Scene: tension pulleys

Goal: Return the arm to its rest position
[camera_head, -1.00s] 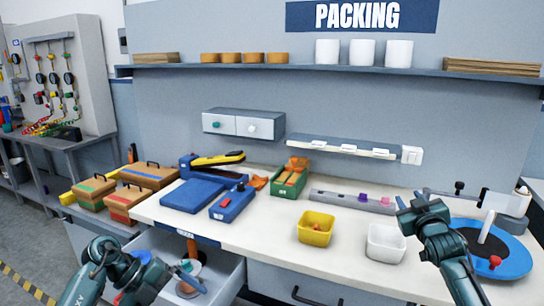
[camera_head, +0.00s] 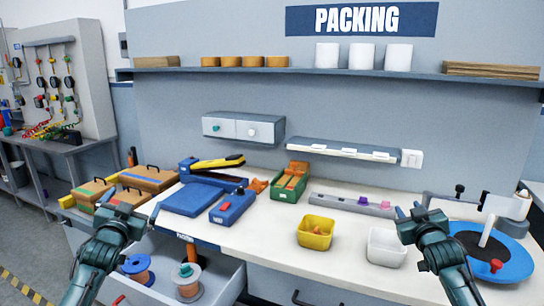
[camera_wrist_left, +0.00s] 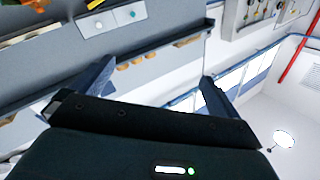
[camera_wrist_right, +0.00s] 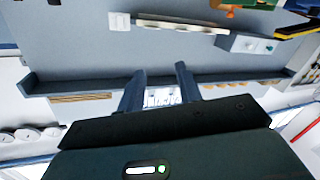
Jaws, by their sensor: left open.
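My left gripper (camera_head: 131,206) is raised in front of the open drawer's left side. Its two fingers stand wide apart in the left wrist view (camera_wrist_left: 152,90), with nothing between them. My right gripper (camera_head: 408,210) is raised above the table's right side, near the white bin. In the right wrist view its fingers (camera_wrist_right: 160,80) are apart by a narrower gap, and it is empty. Both wrist cameras look across the wall and shelf. Neither gripper is seen touching anything.
The table (camera_head: 265,235) carries a yellow bin (camera_head: 315,232), a white bin (camera_head: 385,247), a green box (camera_head: 290,182) and a blue round device (camera_head: 510,262). Toolboxes (camera_head: 148,178) stand left.

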